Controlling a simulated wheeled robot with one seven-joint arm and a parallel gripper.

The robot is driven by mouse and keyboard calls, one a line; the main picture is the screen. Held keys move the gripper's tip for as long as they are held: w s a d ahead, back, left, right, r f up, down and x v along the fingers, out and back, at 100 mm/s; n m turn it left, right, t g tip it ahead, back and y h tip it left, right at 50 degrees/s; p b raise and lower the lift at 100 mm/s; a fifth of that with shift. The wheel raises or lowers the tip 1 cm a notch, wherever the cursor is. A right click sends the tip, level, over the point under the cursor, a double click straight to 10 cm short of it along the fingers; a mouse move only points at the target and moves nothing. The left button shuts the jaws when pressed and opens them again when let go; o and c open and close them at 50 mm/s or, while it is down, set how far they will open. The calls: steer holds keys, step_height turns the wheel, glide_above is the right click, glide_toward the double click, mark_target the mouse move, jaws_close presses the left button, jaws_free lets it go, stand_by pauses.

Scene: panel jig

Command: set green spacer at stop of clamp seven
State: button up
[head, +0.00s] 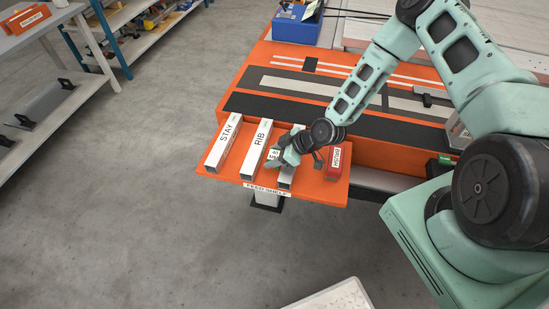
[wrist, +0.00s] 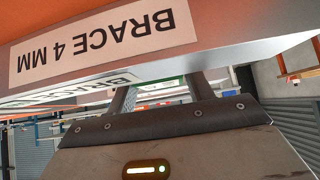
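My gripper (head: 291,156) is low over the feed shelf, at the bar right of the RIB bar. In the wrist view its two fingers stand apart, with tips hidden behind a bar (wrist: 285,45) labelled BRACE 4 MM. I cannot tell whether they grip anything. A thin green patch (wrist: 172,84) shows between the fingers; I cannot tell what it is. No clear green spacer is visible. A small green part (head: 446,160) sits at the right end of the orange table, partly behind my arm. No clamp number is readable.
The orange feed shelf (head: 222,176) holds the STAY bar (head: 224,146), the RIB bar (head: 257,150) and a red labelled block (head: 334,163). A blue bin (head: 297,24) stands at the back of the table. Shelving (head: 130,40) is at upper left, with clear floor between.

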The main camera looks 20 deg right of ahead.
mark_target(275, 155)
steer(key=c, duration=0.6)
steer(key=shift+r, duration=0.1)
steer(key=shift+c, duration=0.2)
steer(key=shift+r+b, duration=1.15)
steer(key=shift+r, duration=3.8)
steer(key=w+d+m+t+h, duration=0.3)
steer(key=d+m+h, duration=0.4)
steer(key=d+m, duration=0.3)
steer(key=shift+w+d+r+m+t, duration=0.2)
steer(key=shift+d+r+m+t, duration=0.25)
steer(key=shift+d, duration=0.75)
